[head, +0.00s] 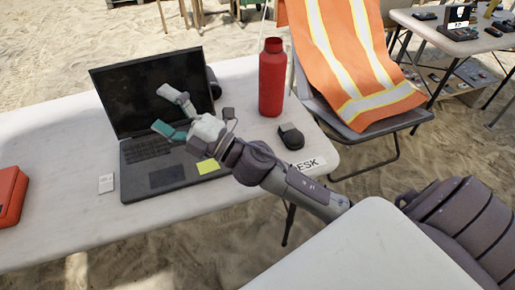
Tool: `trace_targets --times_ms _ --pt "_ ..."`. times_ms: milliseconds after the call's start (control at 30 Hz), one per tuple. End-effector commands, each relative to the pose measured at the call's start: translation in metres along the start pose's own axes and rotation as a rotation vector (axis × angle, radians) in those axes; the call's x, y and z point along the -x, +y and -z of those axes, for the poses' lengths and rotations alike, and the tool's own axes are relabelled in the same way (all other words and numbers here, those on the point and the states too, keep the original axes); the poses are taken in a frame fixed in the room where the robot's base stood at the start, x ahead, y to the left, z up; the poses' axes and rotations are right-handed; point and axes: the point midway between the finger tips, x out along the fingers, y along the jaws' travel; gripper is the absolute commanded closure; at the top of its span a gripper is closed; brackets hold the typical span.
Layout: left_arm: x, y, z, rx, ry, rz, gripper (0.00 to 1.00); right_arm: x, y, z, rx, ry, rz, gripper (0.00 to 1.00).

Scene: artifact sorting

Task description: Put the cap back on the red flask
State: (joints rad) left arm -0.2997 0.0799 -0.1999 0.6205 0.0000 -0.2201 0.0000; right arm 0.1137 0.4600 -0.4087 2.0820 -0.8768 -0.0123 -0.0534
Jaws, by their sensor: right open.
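The red flask (271,82) stands upright on the white table (60,135), right of the laptop. Its narrow neck shows red, with no separate cap on it that I can make out. A small black rounded object (291,136) lies on the table in front of the flask; I cannot tell whether it is the cap or a mouse. My right gripper (166,111) is open and empty, in front of the laptop screen and left of the flask. Its teal finger pads are spread apart. My left gripper is not in view.
The open laptop (167,178) has a yellow note on it. A dark object (213,83) is partly hidden behind its screen. A red case (9,196) and a small white card (106,183) lie left. A chair with an orange vest (341,52) stands right of the table.

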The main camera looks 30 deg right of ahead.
Motion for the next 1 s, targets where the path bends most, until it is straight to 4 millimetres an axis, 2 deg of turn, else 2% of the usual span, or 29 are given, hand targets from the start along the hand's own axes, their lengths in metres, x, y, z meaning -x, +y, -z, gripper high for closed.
trace_targets --times_ms 33,100,200,267,367,467,533,600,700,800,900,1000 --pt "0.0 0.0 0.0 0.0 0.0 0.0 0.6 -0.009 0.002 0.016 0.112 0.129 0.005 0.09" --pt "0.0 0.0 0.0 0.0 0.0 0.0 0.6 -0.014 -0.004 0.038 0.259 0.308 0.029 0.09" --pt "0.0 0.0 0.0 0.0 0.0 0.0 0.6 -0.011 -0.025 0.058 0.467 0.555 0.101 0.09" --pt "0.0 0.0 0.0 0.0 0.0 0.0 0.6 -0.003 -0.041 0.06 0.586 0.696 0.166 0.09" --pt "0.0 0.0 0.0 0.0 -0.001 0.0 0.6 0.016 -0.069 0.047 0.772 0.913 0.314 0.09" --pt "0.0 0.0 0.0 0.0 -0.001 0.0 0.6 0.042 -0.092 0.011 0.937 1.103 0.511 0.09" --pt "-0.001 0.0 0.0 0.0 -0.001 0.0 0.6 0.064 -0.1 -0.024 1.03 1.216 0.677 0.09" --pt "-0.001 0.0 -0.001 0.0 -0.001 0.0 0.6 0.085 -0.1 -0.063 1.099 1.306 0.855 0.09" --pt "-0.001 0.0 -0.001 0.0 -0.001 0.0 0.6 0.115 -0.085 -0.116 1.152 1.391 1.105 0.09" --pt "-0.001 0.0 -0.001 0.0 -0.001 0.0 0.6 0.139 -0.064 -0.157 1.159 1.434 1.316 0.09" --pt "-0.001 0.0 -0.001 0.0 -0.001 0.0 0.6 0.156 -0.045 -0.182 1.147 1.452 1.464 0.09" --pt "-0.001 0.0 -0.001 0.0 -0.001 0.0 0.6 0.166 -0.034 -0.195 1.133 1.457 1.544 0.09"
